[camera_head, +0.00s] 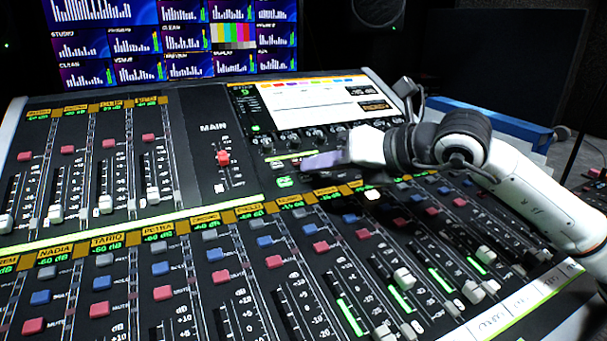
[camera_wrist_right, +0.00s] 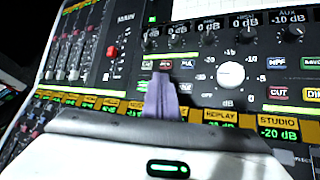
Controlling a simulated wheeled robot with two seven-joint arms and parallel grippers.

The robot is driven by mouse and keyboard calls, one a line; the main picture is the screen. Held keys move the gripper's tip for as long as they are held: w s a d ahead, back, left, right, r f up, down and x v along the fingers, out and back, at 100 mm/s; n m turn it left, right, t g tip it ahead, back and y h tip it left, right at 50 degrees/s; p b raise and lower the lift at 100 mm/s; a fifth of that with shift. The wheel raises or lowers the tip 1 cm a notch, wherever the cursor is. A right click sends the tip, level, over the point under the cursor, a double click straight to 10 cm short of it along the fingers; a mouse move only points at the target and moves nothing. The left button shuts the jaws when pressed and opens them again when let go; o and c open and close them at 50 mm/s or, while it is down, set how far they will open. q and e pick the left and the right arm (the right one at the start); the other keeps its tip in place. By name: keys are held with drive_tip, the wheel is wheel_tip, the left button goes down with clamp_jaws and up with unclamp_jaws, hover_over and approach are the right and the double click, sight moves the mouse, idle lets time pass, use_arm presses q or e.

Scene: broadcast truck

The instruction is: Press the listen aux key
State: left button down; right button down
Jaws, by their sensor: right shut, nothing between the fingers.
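The mixing console (camera_head: 215,120) fills the head view, with its MAIN fader (camera_head: 223,158) left of centre. My right gripper (camera_head: 306,164) comes in from the right over the centre section, its purple-grey fingers shut and empty. In the right wrist view the fingers (camera_wrist_right: 161,78) point at a row of small keys. A green-lettered key (camera_wrist_right: 147,65) is left of the tips, a red-lettered key (camera_wrist_right: 166,64) just beyond them, and a blue-lettered key (camera_wrist_right: 187,64) to the right. I cannot read for certain which is the listen aux key, nor tell whether the fingertips touch the panel. My left gripper is out of view.
Several knobs line the centre section above the keys, with a large white knob (camera_wrist_right: 231,74) right of the fingers. A lit display (camera_head: 315,100) stands behind. Faders with red and blue buttons cover the front. Monitors (camera_head: 170,40) are at the back.

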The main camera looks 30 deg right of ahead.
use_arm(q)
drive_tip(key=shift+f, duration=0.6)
use_arm(e)
drive_tip(key=shift+a+f, duration=0.7)
drive_tip(key=shift+f, duration=0.2)
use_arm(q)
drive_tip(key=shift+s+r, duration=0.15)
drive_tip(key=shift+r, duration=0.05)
use_arm(e)
drive_tip(key=shift+s+a+r, duration=0.25)
drive_tip(key=shift+s+r, duration=0.2)
drive_tip(key=shift+s, duration=0.05)
drive_tip(key=shift+r, duration=0.1)
drive_tip(key=shift+s+a+r+y+p, duration=0.2)
drive_tip(key=shift+r+p, duration=0.25)
drive_tip(key=shift+r, duration=0.3)
drive_tip(key=shift+s+d+r+y+p, duration=0.1)
drive_tip(key=shift+s+r+p, duration=0.25)
drive_tip(key=shift+r, duration=0.35)
drive_tip(key=shift+w+r, duration=0.2)
drive_tip(key=shift+r, duration=0.1)
drive_tip(key=shift+s+d+r+p, duration=0.15)
drive_tip(key=shift+d+r+p, duration=0.15)
drive_tip(key=shift+r+p, duration=0.25)
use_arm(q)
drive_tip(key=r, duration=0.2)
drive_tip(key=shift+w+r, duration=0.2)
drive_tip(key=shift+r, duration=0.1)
use_arm(e)
drive_tip(key=shift+s+d, duration=0.1)
